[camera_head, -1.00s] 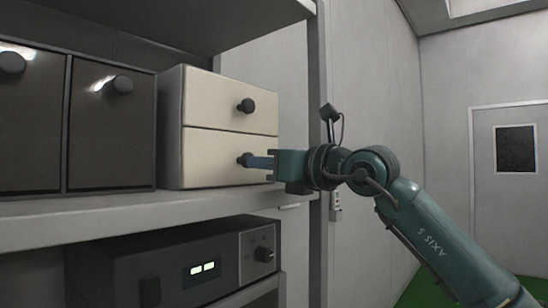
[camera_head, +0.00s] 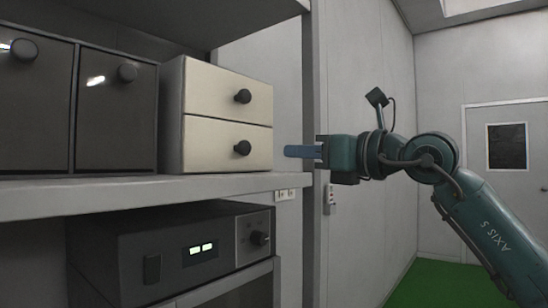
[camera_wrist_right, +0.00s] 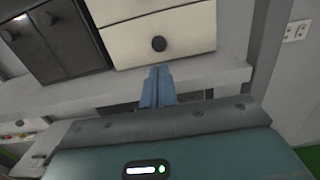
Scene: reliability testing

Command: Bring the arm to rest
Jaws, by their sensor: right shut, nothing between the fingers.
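My right gripper (camera_head: 290,151) is at the middle of the head view, with its blue fingers pointing left. It is shut and empty. It is apart from the cream two-drawer cabinet (camera_head: 228,108), a short gap to the right of the lower drawer's dark knob (camera_head: 242,148). Both drawers look closed. In the right wrist view my shut fingers (camera_wrist_right: 160,72) point at the cream cabinet (camera_wrist_right: 185,33), below one dark knob (camera_wrist_right: 159,43). My left gripper is in neither view.
The cabinet stands on a grey shelf (camera_head: 100,196) beside dark cabinets (camera_head: 115,110). Below is a dark device with a lit display (camera_head: 200,249). A shelf post (camera_head: 311,80) stands behind my gripper. Open room with a green floor (camera_head: 435,283) and a door (camera_head: 508,200) lies to the right.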

